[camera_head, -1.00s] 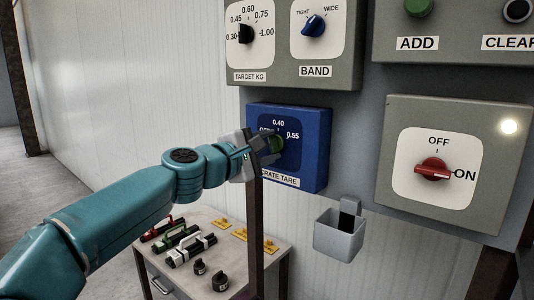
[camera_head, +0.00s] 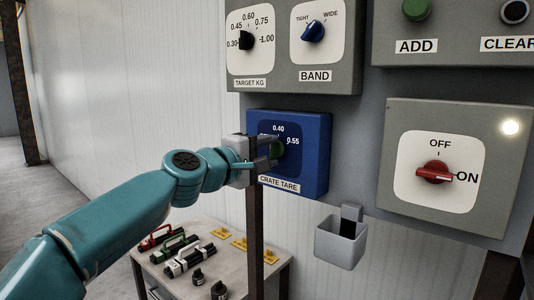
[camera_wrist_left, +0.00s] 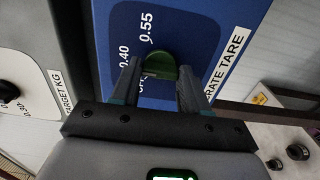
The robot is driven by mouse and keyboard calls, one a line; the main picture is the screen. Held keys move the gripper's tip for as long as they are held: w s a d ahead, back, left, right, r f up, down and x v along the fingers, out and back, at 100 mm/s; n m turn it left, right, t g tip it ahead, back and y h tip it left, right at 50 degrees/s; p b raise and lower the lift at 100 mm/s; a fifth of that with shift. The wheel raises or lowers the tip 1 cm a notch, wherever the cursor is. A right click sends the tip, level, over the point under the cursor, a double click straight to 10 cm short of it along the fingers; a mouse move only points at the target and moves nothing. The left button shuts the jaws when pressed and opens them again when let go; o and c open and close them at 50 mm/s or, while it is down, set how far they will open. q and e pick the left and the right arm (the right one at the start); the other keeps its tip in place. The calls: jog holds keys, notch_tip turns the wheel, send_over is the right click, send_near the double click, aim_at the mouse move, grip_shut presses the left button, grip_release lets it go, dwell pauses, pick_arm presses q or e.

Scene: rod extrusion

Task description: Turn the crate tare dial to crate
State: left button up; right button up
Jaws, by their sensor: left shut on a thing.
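The crate tare dial is a green knob (camera_head: 279,149) on a blue box (camera_head: 316,165) labelled CRATE TARE. The marks 0.40 and 0.55 are readable; the mark on the left is partly hidden by my gripper. My left gripper (camera_head: 270,150) is at the dial, its fingers on either side of the knob and shut on it. In the left wrist view the green knob (camera_wrist_left: 160,67) shows between the two fingertips (camera_wrist_left: 160,75). I cannot tell exactly which mark the knob points to. My right gripper is not in view.
Above are the TARGET KG dial (camera_head: 246,41) and BAND dial (camera_head: 314,28). A red switch (camera_head: 435,173) on the right points to ON. A grey bin (camera_head: 340,245) hangs below. A table (camera_head: 222,268) with tools and yellow pieces stands lower left.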

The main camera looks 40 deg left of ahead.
pick_arm(q)
jog(key=shift+f, duration=0.25)
jog(key=o, duration=0.8)
jog(key=shift+c, duration=0.2)
jog(key=o, duration=0.3)
jog(key=shift+s+r, duration=0.15)
jog(key=s+a+b, duration=0.1)
jog(key=s+b, duration=0.3)
jog(key=s, duration=1.2)
jog(key=shift+a, duration=0.2)
jog(key=shift+s, duration=0.2)
